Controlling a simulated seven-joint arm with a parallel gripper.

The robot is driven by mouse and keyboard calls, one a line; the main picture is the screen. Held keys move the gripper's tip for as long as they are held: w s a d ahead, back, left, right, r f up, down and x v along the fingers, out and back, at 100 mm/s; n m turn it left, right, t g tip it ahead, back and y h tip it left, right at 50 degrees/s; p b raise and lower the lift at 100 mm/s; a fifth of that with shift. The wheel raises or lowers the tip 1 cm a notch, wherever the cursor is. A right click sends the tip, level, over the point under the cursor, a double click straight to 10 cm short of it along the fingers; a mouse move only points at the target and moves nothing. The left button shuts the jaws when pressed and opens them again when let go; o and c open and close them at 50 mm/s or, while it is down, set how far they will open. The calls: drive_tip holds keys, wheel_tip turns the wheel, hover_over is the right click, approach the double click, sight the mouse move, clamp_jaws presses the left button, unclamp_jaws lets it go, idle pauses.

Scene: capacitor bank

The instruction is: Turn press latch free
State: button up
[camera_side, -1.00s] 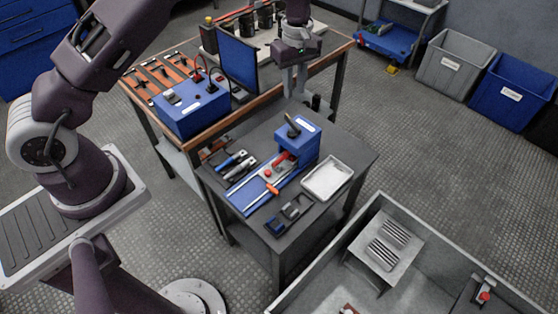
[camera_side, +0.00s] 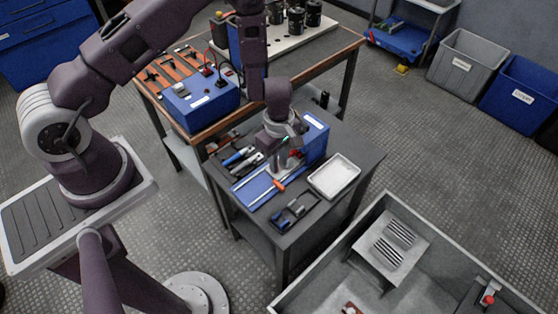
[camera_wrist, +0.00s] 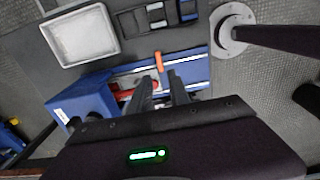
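The blue press (camera_side: 315,140) stands on the small dark table, with a flat blue base (camera_side: 254,192) and silver rails. An orange piece (camera_side: 278,185) lies across the base; it also shows in the wrist view (camera_wrist: 158,62). A red part (camera_wrist: 127,88) sits between it and the press body. I cannot tell which of these is the latch. My gripper (camera_side: 286,163) points down over the base, close to the press. In the wrist view its two fingers (camera_wrist: 161,85) are apart with nothing visibly between them. Whether they touch the base parts is unclear.
A white tray (camera_side: 334,187) lies to the right of the press. Dark-and-blue parts (camera_side: 294,212) lie in front, and hand tools (camera_side: 240,157) on the left. A blue box (camera_side: 200,101) stands on the workbench behind. A grey bin (camera_side: 378,205) stands in front right.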

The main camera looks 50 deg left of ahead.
sight(279, 184)
drive_tip(key=shift+f, duration=4.8)
drive_tip(key=shift+c, duration=0.2)
clamp_jaws()
drive_tip(key=n, duration=0.6)
drive_tip(key=shift+w+n, duration=0.1)
drive_tip(key=shift+n, duration=0.3)
drive_tip(key=n, duration=1.1)
drive_tip(key=shift+o, duration=0.5)
unclamp_jaws()
